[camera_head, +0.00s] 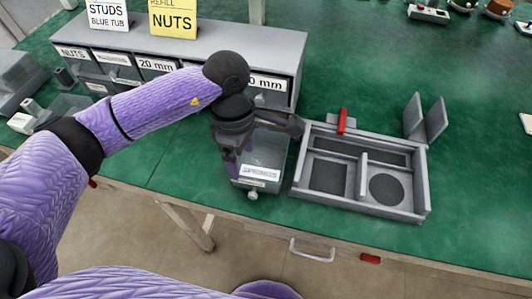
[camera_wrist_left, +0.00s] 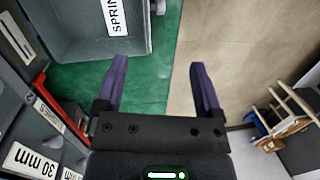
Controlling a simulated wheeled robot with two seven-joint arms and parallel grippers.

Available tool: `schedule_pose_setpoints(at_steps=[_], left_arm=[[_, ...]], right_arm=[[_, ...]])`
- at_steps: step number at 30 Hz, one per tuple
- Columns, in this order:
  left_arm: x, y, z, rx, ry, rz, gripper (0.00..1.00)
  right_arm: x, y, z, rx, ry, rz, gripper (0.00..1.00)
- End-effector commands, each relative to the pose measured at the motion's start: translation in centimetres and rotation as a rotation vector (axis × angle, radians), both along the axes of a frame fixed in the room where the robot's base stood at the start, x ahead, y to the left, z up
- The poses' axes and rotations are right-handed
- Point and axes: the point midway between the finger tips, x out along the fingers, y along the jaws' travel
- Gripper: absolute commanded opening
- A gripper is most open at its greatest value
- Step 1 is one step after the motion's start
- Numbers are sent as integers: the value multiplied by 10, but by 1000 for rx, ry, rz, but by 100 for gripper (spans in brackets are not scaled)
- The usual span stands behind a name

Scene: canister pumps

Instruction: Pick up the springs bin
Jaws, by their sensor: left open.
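The springs bin (camera_head: 262,152) is a small grey open bin with a white label and a knob on its front, standing on the green bench near the front edge. In the left wrist view the bin (camera_wrist_left: 75,48) is at the upper left with part of its "SPRIN" label showing. My left gripper (camera_head: 232,168) is at the bin's left side in the head view. In the wrist view its two purple fingers (camera_wrist_left: 156,68) are apart with nothing between them, and the bin lies ahead and to the left. The gripper and wrist partly hide the bin. My right gripper is not in view.
A grey drawer unit (camera_head: 215,45) with labelled bins stands behind and left. A grey divided tray (camera_head: 362,170) with a red part (camera_head: 342,121) stands close on the right. The bench front edge is just before the bin.

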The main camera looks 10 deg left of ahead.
Motion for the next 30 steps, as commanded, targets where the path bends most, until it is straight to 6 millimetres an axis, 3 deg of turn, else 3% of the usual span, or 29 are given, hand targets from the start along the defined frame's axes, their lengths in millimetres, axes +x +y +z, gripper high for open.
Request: schedule_pose_setpoints(at_steps=[1,8,21,27,30], left_arm=[[0,0,-12,0,4,0,87],[-3,-2,-33,0,9,0,87],[-15,-11,-112,-1,8,1,87],[-15,-12,-111,-1,5,2,87],[-15,-12,-111,-1,5,2,65]], right_arm=[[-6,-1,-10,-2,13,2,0],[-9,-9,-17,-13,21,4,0],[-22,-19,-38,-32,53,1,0],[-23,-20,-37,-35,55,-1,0],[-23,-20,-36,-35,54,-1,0]])
